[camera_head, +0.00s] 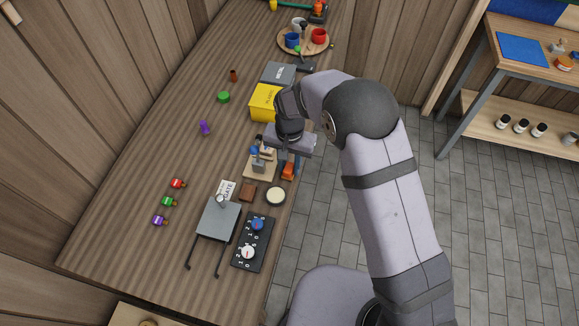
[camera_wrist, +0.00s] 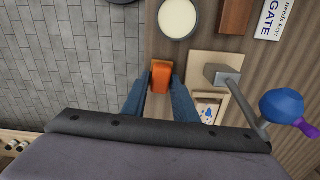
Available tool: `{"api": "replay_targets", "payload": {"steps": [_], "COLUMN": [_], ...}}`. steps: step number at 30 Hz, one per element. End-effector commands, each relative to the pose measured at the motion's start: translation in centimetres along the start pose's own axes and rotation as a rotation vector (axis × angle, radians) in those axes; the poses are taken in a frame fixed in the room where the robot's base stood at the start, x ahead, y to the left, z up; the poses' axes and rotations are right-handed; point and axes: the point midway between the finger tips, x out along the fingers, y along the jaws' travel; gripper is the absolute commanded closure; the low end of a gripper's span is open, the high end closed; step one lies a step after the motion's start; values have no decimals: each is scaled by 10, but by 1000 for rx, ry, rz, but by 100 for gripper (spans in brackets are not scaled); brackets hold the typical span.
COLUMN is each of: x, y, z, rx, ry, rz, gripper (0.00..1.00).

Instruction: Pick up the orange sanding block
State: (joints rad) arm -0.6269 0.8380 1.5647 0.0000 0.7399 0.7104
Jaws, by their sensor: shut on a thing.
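The orange sanding block (camera_head: 288,171) lies at the near right edge of the workbench, below my gripper in the head view. In the wrist view the orange sanding block (camera_wrist: 161,74) is between the tips of the two blue fingers of my gripper (camera_wrist: 161,82). The fingers are shut on it, one on each side. Its lower part is hidden in the wrist view, and I cannot tell whether it touches the bench. The head view shows my gripper (camera_head: 289,163) only partly, beneath the wrist.
A wooden stand with a grey lever and blue knob (camera_wrist: 282,104) is close beside the gripper. A round cream-topped tin (camera_head: 275,196), a brown block (camera_head: 248,193) and a dial panel (camera_head: 254,242) are nearby. Yellow and grey bins (camera_head: 265,103) stand behind. The bench edge drops to the floor.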

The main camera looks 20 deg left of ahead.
Motion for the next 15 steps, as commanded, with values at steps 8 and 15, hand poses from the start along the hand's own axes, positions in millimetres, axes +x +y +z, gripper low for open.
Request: {"api": "replay_targets", "payload": {"steps": [8,15], "x": [-40,-76], "y": [-1,-1], "z": [-1,-1], "rx": [0,0], "ry": [5,4], "rz": [-4,-4], "gripper": [96,96]}}
